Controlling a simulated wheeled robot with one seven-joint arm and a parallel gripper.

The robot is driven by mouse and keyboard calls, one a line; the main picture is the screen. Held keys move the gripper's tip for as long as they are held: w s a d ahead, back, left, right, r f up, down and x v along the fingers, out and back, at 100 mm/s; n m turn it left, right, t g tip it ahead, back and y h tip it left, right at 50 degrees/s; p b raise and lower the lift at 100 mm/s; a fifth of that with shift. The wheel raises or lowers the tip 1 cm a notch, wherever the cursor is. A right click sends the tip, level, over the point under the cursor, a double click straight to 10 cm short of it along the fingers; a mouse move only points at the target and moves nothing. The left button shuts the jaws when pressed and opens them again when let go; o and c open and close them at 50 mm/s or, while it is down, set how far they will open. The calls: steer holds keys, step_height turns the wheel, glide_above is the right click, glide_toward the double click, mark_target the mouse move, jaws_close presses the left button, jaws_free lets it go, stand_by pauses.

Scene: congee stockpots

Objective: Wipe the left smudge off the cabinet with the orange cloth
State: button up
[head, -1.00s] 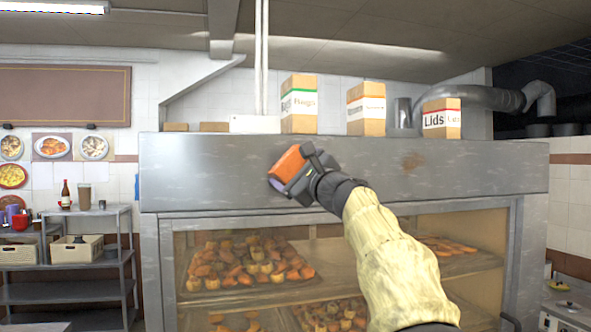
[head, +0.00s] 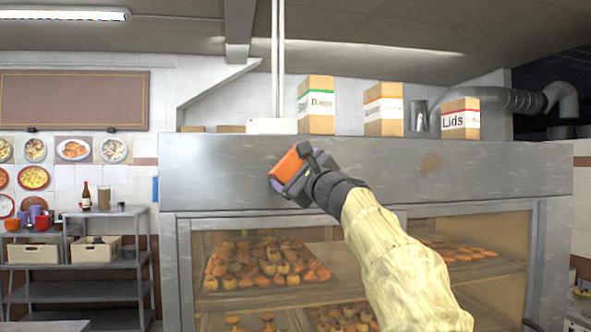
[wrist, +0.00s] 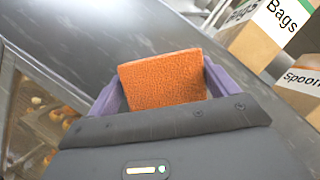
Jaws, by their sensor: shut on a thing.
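My gripper (head: 284,176) is shut on the orange cloth (head: 288,165), in front of the upper metal panel of the cabinet (head: 215,170). In the wrist view the cloth (wrist: 162,80) is a textured orange block between the purple fingers. I cannot tell whether the cloth touches the panel. A brown smudge (head: 431,163) shows on the panel to the right of my gripper. No other smudge shows clearly; my gripper and the cloth cover part of the panel's left half.
Boxes stand on the cabinet top: a Bags box (head: 316,105), a box with an orange stripe (head: 383,109) and a Lids box (head: 460,118). Food trays (head: 265,265) sit behind the glass below. A metal shelf rack (head: 80,255) stands at the left.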

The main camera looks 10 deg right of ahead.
steer(key=shift+s+b, duration=0.95)
steer(key=shift+s, duration=1.9)
steer(key=s+b, duration=0.1)
steer(key=s, duration=0.2)
steer(key=shift+r, duration=0.1)
steer(key=shift+w+r+p, duration=0.25)
steer(key=shift+w+p, duration=0.2)
steer(key=shift+w, duration=0.45)
steer(key=shift+w+r+p, duration=0.3)
steer(key=shift+w+p, duration=0.1)
steer(key=shift+w, duration=0.5)
steer(key=shift+w+r+p, duration=0.25)
steer(key=shift+w+p, duration=0.2)
steer(key=shift+w, duration=1.1)
steer(key=shift+w+p, duration=0.35)
steer(key=shift+w, duration=0.15)
steer(key=shift+w+a, duration=0.1)
